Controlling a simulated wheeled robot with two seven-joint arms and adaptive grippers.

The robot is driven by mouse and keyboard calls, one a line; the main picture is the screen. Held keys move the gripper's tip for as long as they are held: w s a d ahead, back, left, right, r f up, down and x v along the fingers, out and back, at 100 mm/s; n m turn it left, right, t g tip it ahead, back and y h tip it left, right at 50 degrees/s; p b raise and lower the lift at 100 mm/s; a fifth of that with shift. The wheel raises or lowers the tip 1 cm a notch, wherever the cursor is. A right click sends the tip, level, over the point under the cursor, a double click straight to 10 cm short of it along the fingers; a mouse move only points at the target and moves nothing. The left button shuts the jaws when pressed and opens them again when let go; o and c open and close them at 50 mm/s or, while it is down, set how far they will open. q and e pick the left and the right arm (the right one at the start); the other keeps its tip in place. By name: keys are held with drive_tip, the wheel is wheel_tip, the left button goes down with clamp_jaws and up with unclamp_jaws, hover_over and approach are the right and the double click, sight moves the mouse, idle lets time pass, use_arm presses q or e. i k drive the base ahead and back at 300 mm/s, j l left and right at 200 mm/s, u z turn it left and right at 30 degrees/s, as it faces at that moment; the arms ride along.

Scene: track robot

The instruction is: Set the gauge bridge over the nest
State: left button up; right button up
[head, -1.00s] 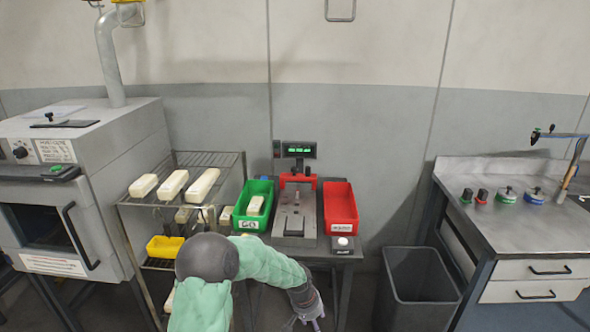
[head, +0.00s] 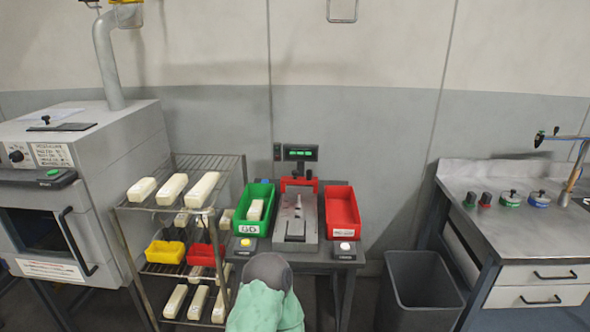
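A grey metal fixture (head: 296,229), which looks like the nest, sits on the small bench between a green bin and a red bin. A red piece (head: 299,184) stands at its back edge, below a small display. It may be the gauge bridge, but it is too small to be sure. The fixture's top shows a lighter strip along its middle; I cannot tell whether a part lies there. One of my arms, green-sleeved with a grey joint, rises at bottom centre in front of the bench. Neither gripper shows in the head view now.
The green bin (head: 241,222) holds a cream block; the red bin (head: 355,219) looks empty. A yellow button (head: 246,243) and a white button (head: 344,246) flank the fixture. A wire rack (head: 150,208) with cream blocks stands left, a dark waste bin (head: 388,301) right.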

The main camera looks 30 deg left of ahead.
sight(309, 179)
drive_tip(key=i+j, duration=0.35)
drive_tip(key=j, duration=0.15)
drive_tip(key=i+j, duration=0.7)
drive_tip(key=j, duration=0.25)
